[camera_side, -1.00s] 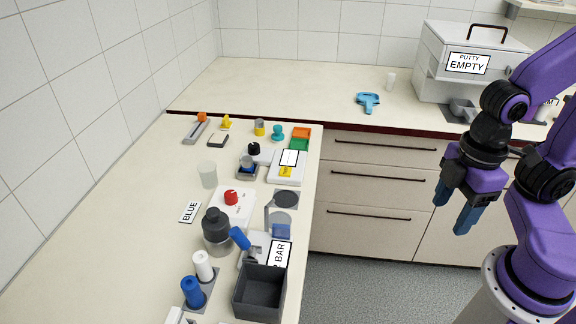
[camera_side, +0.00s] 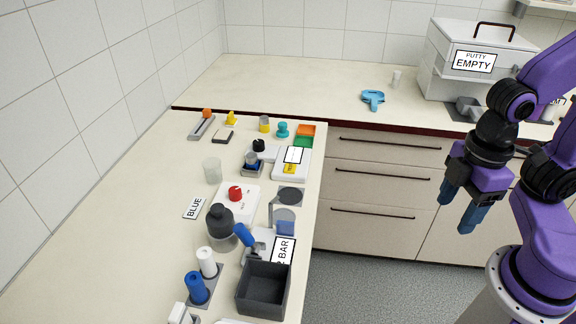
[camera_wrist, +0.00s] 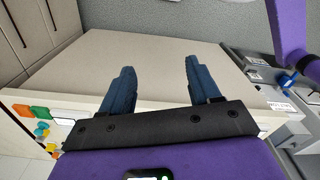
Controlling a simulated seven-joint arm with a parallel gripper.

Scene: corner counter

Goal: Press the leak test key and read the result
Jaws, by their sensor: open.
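My gripper (camera_side: 456,216) hangs at the right in the side view, over the floor in front of the drawers and well away from the left counter. Its two blue fingers are apart with nothing between them; the wrist view also shows the empty gripper (camera_wrist: 160,66). A white unit with a card reading "BAR" (camera_side: 283,252) and a blue lever (camera_side: 244,236) stands near the left counter's front edge. Another white unit with a yellow label (camera_side: 290,168) lies farther back. I cannot tell which part is the leak test key, and no result is readable.
A dark open bin (camera_side: 263,288), a dark-capped bottle (camera_side: 220,228), a red-knobbed unit (camera_side: 238,203) and blue and white cylinders crowd the left counter. The back counter's middle is mostly clear.

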